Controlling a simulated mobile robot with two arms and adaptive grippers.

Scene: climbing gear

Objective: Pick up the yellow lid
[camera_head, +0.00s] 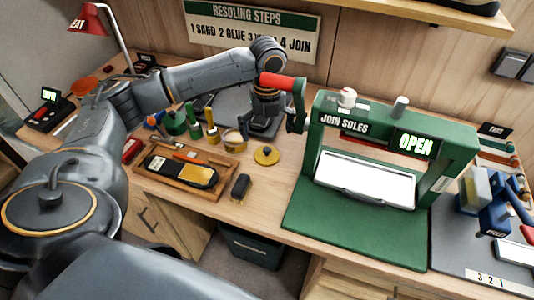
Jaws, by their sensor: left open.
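The yellow lid (267,155) is a small round disc with a knob on top. It lies on the wooden bench, right of a small open pot (233,139) and left of the green press. My left gripper (262,130) points down behind the lid, a little farther back on the bench. It is open and apart from the lid, and its fingers are small and dark in this view. My right gripper is not in view.
The green press (301,205) stands right, its red-ended lever (284,82) overlapping my left gripper in view. A wooden tray (155,183) holds a sole. A dark brush (241,186) lies in front of the lid. Green and yellow bottles (211,127) stand left.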

